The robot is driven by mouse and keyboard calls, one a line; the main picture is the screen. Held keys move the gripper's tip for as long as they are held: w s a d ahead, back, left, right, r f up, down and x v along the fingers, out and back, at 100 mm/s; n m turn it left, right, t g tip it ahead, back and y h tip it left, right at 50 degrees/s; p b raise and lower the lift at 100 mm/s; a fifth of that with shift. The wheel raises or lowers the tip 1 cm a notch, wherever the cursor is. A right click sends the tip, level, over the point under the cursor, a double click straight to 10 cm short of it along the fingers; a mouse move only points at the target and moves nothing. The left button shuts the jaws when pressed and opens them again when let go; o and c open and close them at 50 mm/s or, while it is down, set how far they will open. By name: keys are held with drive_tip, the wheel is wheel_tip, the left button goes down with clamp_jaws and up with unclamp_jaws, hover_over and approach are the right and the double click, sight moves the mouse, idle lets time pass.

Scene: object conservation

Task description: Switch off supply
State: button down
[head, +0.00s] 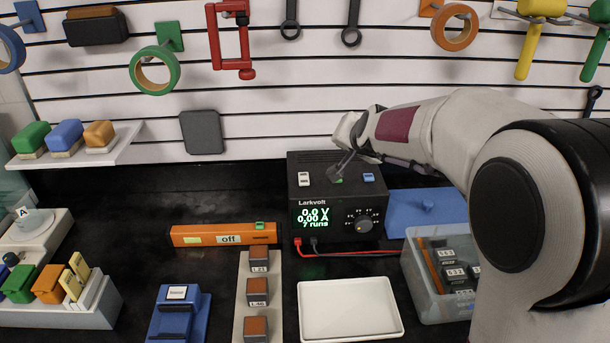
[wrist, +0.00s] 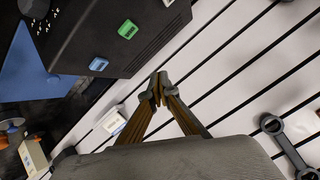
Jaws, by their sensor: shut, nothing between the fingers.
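The black Larkvolt supply (head: 310,240) stands at the back of the bench, and its body also shows in the wrist view (wrist: 85,25). Its lit screen (head: 313,217) reads 0.0 V, 0.00 A and 7 runs. On its top are a white switch (head: 304,179), a green switch (head: 338,181) and a blue switch (head: 369,177). The green (wrist: 128,29) and blue (wrist: 98,64) ones show in the wrist view. My gripper (head: 338,170) is shut and empty, its tips near the green switch in the head view. Contact cannot be told.
An orange bar labelled "off" (head: 205,235) lies left of the supply. A white tray (head: 350,310) is in front, a clear bin (head: 435,310) at right, and a blue box (head: 425,213) beside the supply. Tools hang on the slatted wall (head: 290,105) behind.

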drive_tip(key=s+a, duration=0.1)
drive_tip(key=a, duration=0.1)
drive_tip(key=s+a+f+n+t, duration=0.2)
drive_tip(key=a, duration=0.1)
drive_tip(key=shift+s+a+f, duration=0.1)
drive_tip(key=shift+a+f, duration=0.05)
drive_tip(key=shift+a, duration=0.2)
drive_tip(key=s+a+n+t, duration=0.3)
drive_tip(key=s, duration=0.5)
drive_tip(key=shift+s+a+n+h, duration=0.25)
drive_tip(key=shift+s+n+h, duration=0.05)
drive_tip(key=shift+n+h, duration=0.1)
drive_tip(key=shift+w+f, duration=0.1)
hover_over(305, 182)
drive_tip(key=shift+s+f, duration=0.2)
drive_tip(key=shift+f, duration=1.35)
drive_tip(key=shift+w+f, duration=0.1)
drive_tip(key=shift+f, duration=0.9)
drive_tip(key=shift+f, duration=0.1)
